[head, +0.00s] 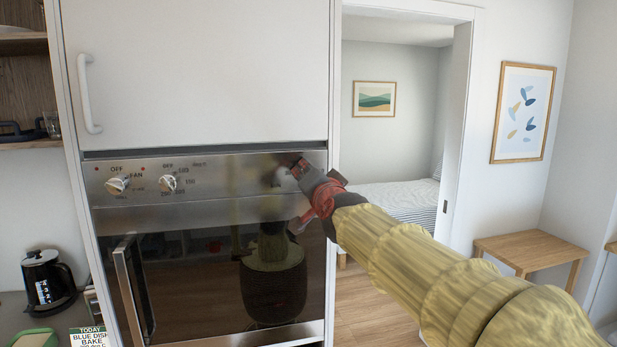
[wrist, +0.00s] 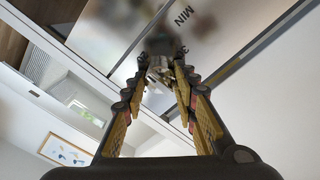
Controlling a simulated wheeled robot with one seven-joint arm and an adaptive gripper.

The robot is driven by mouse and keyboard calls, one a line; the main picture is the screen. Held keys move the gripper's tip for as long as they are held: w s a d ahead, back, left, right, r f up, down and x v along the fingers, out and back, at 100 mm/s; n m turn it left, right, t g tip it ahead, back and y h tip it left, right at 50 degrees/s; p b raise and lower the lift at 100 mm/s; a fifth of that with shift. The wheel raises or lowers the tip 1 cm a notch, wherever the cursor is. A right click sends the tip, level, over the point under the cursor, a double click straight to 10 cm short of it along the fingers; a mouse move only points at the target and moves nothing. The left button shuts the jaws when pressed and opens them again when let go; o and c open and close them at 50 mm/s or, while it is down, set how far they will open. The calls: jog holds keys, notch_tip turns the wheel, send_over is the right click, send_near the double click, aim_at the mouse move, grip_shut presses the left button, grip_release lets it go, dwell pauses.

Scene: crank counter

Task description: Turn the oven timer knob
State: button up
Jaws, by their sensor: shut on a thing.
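The oven timer knob (wrist: 159,77) is a small metallic knob between my fingertips in the wrist view, beside the printed letters MIN on the panel. In the head view my gripper (head: 296,172) reaches the right end of the steel control panel (head: 225,180) and largely hides this knob. My gripper also shows in the wrist view (wrist: 163,72), with its two fingers closed in on the knob from both sides. How far the knob is turned cannot be read.
Two other knobs, a left one (head: 117,185) marked OFF and FAN and a middle one (head: 168,183) with numbers, sit further left. The oven door (head: 200,275) with its vertical handle (head: 133,290) is below. A doorway (head: 400,200) opens to the right.

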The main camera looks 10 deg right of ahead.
dwell(0.4)
jog(key=o, duration=1.2)
jog(key=shift+c, duration=0.2)
jog(key=s, duration=1.2)
jog(key=shift+a, duration=0.2)
